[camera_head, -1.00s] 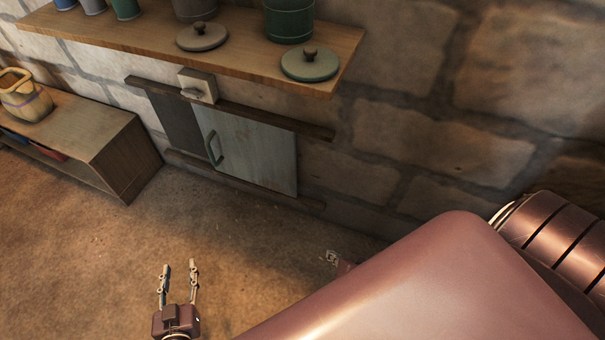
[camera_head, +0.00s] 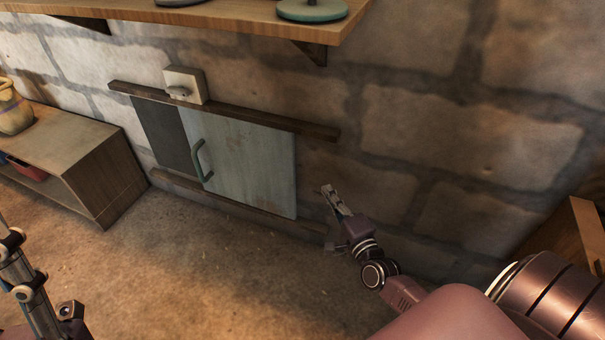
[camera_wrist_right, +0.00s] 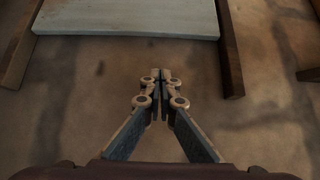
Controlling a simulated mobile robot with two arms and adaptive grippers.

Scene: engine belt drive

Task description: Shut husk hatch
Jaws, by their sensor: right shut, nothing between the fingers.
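The husk hatch is a pale blue-grey sliding panel (camera_head: 250,165) in the stone wall, with a green handle (camera_head: 199,160) near its left edge. It sits between an upper rail (camera_head: 270,121) and a lower rail (camera_head: 240,210). A dark grey strip (camera_head: 160,132) shows left of the panel. My right gripper (camera_head: 331,196) is shut and empty, just right of the panel's right edge and apart from the handle. In the right wrist view the shut fingertips (camera_wrist_right: 160,76) point toward the panel (camera_wrist_right: 130,18). My left gripper (camera_head: 22,275) is partly cut off at the lower left.
A white box with a small knob (camera_head: 185,86) sits on the upper rail. A wooden shelf (camera_head: 240,15) overhangs the hatch. A low cabinet (camera_head: 105,185) stands to the left. The floor (camera_head: 230,270) below the hatch is clear.

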